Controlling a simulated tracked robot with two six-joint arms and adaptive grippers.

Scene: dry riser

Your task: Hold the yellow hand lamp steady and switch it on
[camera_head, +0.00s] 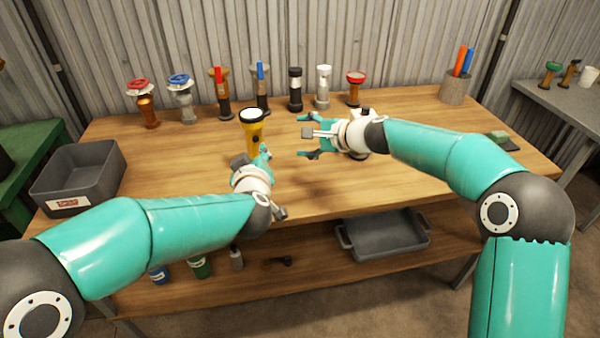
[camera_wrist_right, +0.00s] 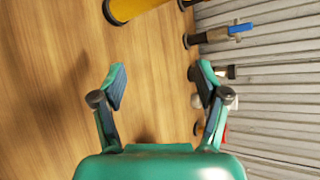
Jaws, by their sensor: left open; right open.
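The yellow hand lamp (camera_head: 254,130) stands upright on the wooden bench, its wide dark-rimmed head at the top. A dark patch shows on its side. In the right wrist view, part of the yellow lamp (camera_wrist_right: 128,8) shows at the top edge. My left gripper (camera_head: 258,156) is just in front of the lamp, open; its fingers overlap the lamp's lower part, and I cannot tell if they touch it. My right gripper (camera_head: 306,136) is open and empty, to the right of the lamp and apart from it, fingers pointing left toward it. It also shows open in the right wrist view (camera_wrist_right: 161,80).
Several valves and fittings, such as the red-wheeled valve (camera_head: 140,88) and black fitting (camera_head: 295,90), line the back of the bench. A grey bin (camera_head: 106,178) stands at the left, a pen pot (camera_head: 453,88) at the back right. A grey tray (camera_head: 388,238) is on the lower shelf.

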